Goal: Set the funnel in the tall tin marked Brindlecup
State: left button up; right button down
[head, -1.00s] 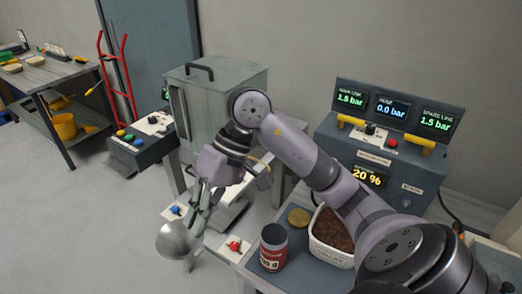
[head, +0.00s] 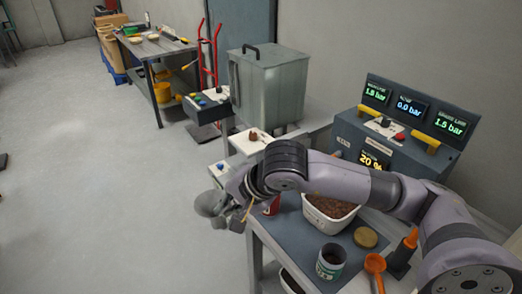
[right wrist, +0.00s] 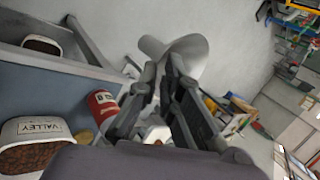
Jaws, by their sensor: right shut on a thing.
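A grey metal funnel (head: 210,203) is held by my right gripper (head: 232,200) beyond the left edge of the table, over the floor. In the right wrist view, my right gripper (right wrist: 165,85) is shut on the funnel (right wrist: 188,55), whose wide cone points away. A red-labelled tin (head: 272,206) stands near the table edge, partly behind my arm; it also shows in the right wrist view (right wrist: 103,105). A tin with a green and white label (head: 330,262) stands at the table's front. I cannot read Brindlecup on either tin. My left gripper is not in view.
A white tub of brown granules (head: 328,222), a round gold lid (head: 366,238), an orange scoop (head: 375,264) and an orange-handled tool (head: 405,248) are on the table. A pressure console (head: 400,135) stands behind. The floor at left is open.

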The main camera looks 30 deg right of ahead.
jog(key=w+m, duration=0.1)
jog(key=w+m+h, duration=0.1)
jog(key=w+d+f+m+h, duration=0.1)
jog(key=m, duration=0.1)
jog(key=shift+t, duration=0.4)
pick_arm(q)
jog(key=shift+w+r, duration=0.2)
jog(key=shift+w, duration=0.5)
pick_arm(e)
jog(key=w+d+r+m+g+h, duration=0.2)
jog(key=w+d+m+g+h, duration=0.3)
jog(key=d+m, duration=0.9)
jog(key=w+m+h, duration=0.3)
jog(key=w, duration=0.1)
jog(key=shift+w+d+r+g, duration=0.15)
jog(key=shift+r+g, duration=0.25)
pick_arm(q)
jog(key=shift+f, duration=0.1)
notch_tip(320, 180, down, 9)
jog(key=b, duration=0.9)
pick_arm(e)
notch_tip(320, 180, down, 11)
jog(key=shift+f+h, duration=0.15)
jog(key=shift+h, duration=0.15)
